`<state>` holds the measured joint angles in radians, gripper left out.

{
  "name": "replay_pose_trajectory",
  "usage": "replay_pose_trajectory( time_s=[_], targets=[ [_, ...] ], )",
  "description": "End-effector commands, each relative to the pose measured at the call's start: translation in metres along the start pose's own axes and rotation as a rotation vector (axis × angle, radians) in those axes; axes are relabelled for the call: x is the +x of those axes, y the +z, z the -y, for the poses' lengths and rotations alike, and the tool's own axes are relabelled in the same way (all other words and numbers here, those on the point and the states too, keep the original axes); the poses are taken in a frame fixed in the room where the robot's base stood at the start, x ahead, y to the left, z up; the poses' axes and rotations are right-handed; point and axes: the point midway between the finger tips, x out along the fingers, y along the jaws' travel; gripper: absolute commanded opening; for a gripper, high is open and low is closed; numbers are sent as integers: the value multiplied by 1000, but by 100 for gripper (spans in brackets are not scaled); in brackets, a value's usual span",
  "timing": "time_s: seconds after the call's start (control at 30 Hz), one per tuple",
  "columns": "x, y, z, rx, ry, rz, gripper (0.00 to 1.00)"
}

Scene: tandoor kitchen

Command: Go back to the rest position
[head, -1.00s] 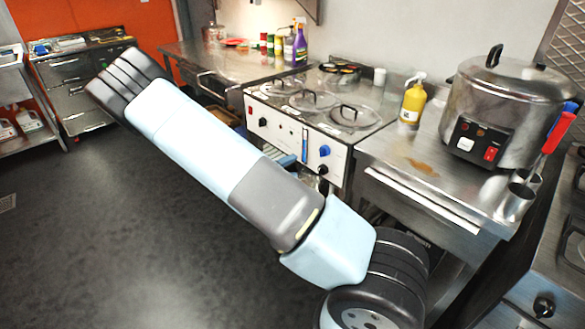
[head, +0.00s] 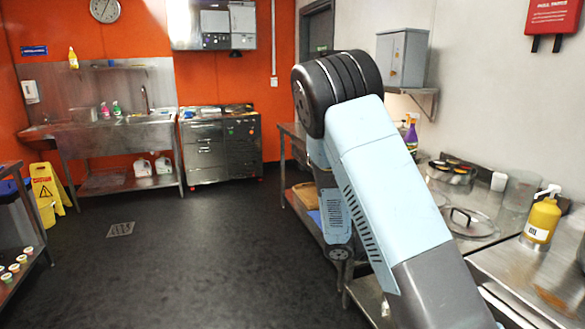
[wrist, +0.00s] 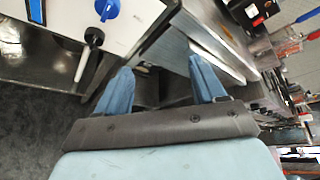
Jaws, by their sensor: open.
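My gripper (wrist: 162,85) shows in the wrist view with its two blue fingers spread apart and nothing between them. Beyond the fingers are the metal edges of kitchen units and a dark gap. In the head view my arm rises from the lower right and bends down at the dark ribbed joint. The gripper's fingers cannot be made out in that view.
At right stand a steel counter with a glass lid (head: 467,222) and a yellow pump bottle (head: 541,218). A sink unit (head: 115,135), drawer unit (head: 220,147) and yellow floor sign (head: 47,190) stand farther off. The dark floor (head: 190,255) is open at left and centre.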

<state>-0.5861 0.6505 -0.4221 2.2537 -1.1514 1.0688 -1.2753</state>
Motion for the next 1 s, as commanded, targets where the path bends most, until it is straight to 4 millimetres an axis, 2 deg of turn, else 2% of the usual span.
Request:
replay_pose_trajectory(
  time_s=[0.1,0.47,1.0],
  targets=[
    [-5,1,23,167,35,-99,69],
    [-27,-3,86,658,100,-394,69],
    [-73,-10,180,1360,116,-846,69]
  ],
)
